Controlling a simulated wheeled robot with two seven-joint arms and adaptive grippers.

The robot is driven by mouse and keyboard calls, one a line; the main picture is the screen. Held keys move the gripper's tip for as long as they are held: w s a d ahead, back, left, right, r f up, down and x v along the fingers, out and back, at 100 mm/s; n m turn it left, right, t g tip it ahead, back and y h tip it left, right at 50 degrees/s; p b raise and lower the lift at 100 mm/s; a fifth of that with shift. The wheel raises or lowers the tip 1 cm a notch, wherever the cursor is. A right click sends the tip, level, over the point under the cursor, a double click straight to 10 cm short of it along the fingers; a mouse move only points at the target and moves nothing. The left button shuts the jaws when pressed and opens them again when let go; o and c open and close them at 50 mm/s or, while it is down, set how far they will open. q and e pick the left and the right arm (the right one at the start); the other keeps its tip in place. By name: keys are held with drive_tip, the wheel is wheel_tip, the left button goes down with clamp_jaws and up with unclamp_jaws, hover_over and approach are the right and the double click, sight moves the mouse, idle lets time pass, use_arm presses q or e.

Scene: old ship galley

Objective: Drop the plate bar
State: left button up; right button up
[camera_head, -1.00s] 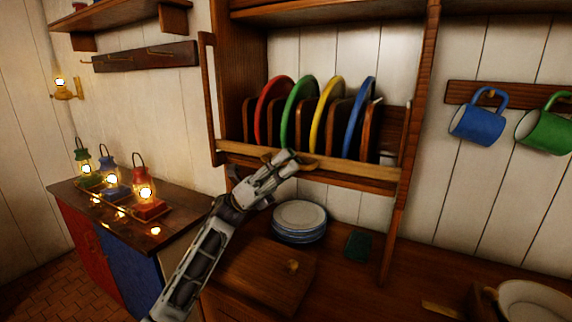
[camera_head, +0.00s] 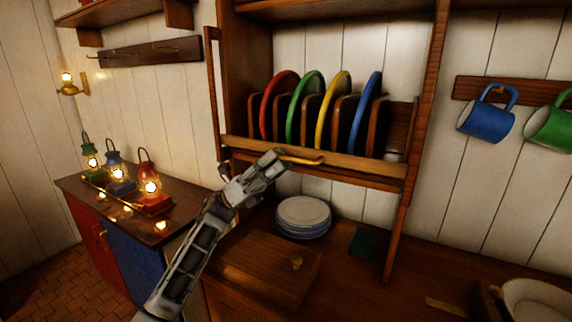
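The plate bar (camera_head: 365,166) is a wooden rail across the front of the plate rack, below and in front of the standing plates. A yellowish brass-like handle (camera_head: 302,160) is on its front, left of the middle. My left gripper (camera_head: 279,157) is at the bar's front, at the handle's left end. Its fingertips overlap the handle's end in the picture, and I cannot tell whether they are closed on it. The red (camera_head: 268,108), green (camera_head: 293,110), yellow (camera_head: 323,112) and blue (camera_head: 358,118) plates stand upright in the rack. My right gripper is not in view.
Lit lanterns (camera_head: 149,182) stand on the left cabinet. Blue (camera_head: 487,122) and green (camera_head: 553,129) mugs hang at right. A pale bowl (camera_head: 540,300) sits lower right.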

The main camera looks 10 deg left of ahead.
use_arm(q)
drive_tip(key=w+a, duration=0.1)
drive_tip(key=a, duration=0.7)
drive_tip(key=shift+w+a, duration=0.4)
drive_tip(key=shift+a, duration=0.1)
drive_tip(key=shift+r, duration=0.1)
